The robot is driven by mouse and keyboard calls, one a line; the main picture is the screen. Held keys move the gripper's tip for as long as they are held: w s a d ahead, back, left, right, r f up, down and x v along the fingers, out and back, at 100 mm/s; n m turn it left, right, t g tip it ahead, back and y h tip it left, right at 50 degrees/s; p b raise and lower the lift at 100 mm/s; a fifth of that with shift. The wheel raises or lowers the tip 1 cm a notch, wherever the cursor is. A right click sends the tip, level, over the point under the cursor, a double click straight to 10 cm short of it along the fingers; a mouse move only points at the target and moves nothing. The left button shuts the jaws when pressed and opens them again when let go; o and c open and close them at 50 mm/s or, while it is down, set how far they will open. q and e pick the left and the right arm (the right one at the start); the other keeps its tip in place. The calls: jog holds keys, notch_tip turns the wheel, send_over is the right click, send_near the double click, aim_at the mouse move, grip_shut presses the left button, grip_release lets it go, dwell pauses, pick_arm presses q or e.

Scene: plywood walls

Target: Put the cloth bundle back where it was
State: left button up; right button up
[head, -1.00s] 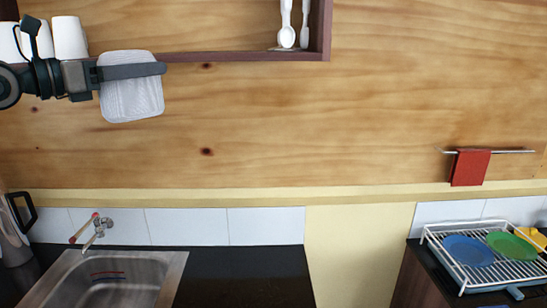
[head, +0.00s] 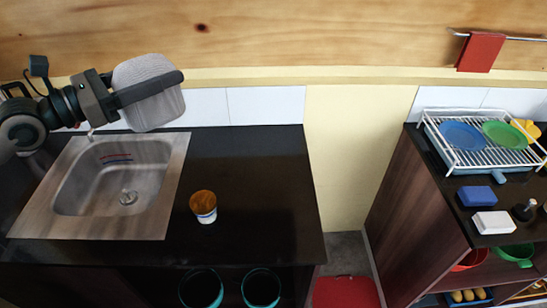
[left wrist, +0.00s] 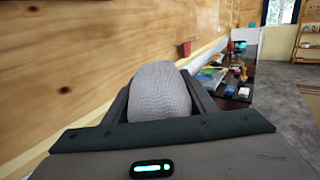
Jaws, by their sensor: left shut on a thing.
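The cloth bundle (head: 150,101) is a pale grey, rounded, textured block. My left gripper (head: 150,88) is shut on it and holds it in the air above the back edge of the sink, in front of the white tiles. In the left wrist view the bundle (left wrist: 160,91) sits between the two dark fingers (left wrist: 161,104). In the head view a finger crosses the front of the bundle and hides part of it. My right gripper is not in view.
A steel sink (head: 45,207) is set in the black counter (head: 250,180). A small orange-brown and white cup (head: 204,206) stands right of the sink. Far right, a dish rack (head: 478,160) holds blue and green plates. A red cloth (head: 481,52) hangs on a wall rail. The counter's back right is clear.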

aim_at(170, 114)
pick_arm(q)
jog(key=s+f, duration=0.1)
jog(key=f, duration=0.1)
jog(key=d+f, duration=0.1)
jog(key=f, duration=0.2)
jog(key=s+f, duration=0.1)
jog(key=f, duration=0.1)
jog(key=shift+s+d+f, duration=0.2)
jog(key=shift+s+f, duration=0.05)
jog(key=shift+s, duration=0.1)
jog(key=s+d+f+g, duration=0.1)
jog(key=s+d+f, duration=0.1)
jog(key=f, duration=0.5)
jog(key=s+d+f+m+g+h, duration=0.1)
jog(key=s+d+f, duration=0.1)
jog(key=s+f, duration=0.2)
notch_tip(170, 114, down, 3)
jog(key=shift+d+r+m+h, duration=0.1)
jog(key=shift+d+m+h, duration=0.05)
jog(key=shift+m+h, duration=0.15)
